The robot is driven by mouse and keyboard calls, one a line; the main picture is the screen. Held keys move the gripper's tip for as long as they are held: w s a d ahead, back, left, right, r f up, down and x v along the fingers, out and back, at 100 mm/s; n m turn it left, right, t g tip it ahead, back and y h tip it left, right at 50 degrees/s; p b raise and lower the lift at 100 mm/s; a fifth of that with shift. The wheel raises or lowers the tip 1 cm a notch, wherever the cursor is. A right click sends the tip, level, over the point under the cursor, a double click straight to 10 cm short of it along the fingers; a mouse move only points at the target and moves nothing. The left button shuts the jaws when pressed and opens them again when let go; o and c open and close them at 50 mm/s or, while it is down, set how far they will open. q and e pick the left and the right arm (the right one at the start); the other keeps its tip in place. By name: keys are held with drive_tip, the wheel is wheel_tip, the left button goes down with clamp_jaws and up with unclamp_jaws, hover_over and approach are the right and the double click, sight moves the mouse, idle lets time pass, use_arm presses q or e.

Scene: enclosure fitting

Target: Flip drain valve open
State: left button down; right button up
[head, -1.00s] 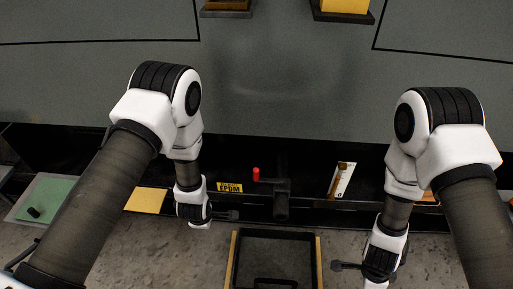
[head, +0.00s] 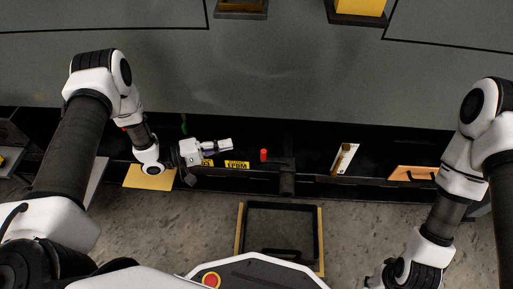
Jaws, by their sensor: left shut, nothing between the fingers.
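The drain valve (head: 287,172) is a dark fitting low on the black frame below the grey panel. Its lever has a red tip (head: 263,155) pointing out to the left of the dark body. My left gripper (head: 228,145) is shut and empty, a little left of the red tip and apart from it, near the yellow labels. My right gripper (head: 374,283) is at the bottom edge, far from the valve and partly cut off. Its finger opening cannot be made out.
A black tray with yellow side rails (head: 240,232) stands on the floor below the valve. A yellow plate (head: 150,178) lies at left. A white plate with a brass-coloured piece (head: 345,158) and an orange panel (head: 413,173) are at right. The grey panel (head: 300,70) rises behind.

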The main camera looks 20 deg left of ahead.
use_arm(q)
drive_tip(key=w+d+b, duration=0.1)
drive_tip(key=d+b, duration=0.5)
drive_tip(key=d, duration=0.3)
drive_tip(key=shift+d, duration=0.25)
drive_tip(key=shift+w, duration=0.1)
idle(0.3)
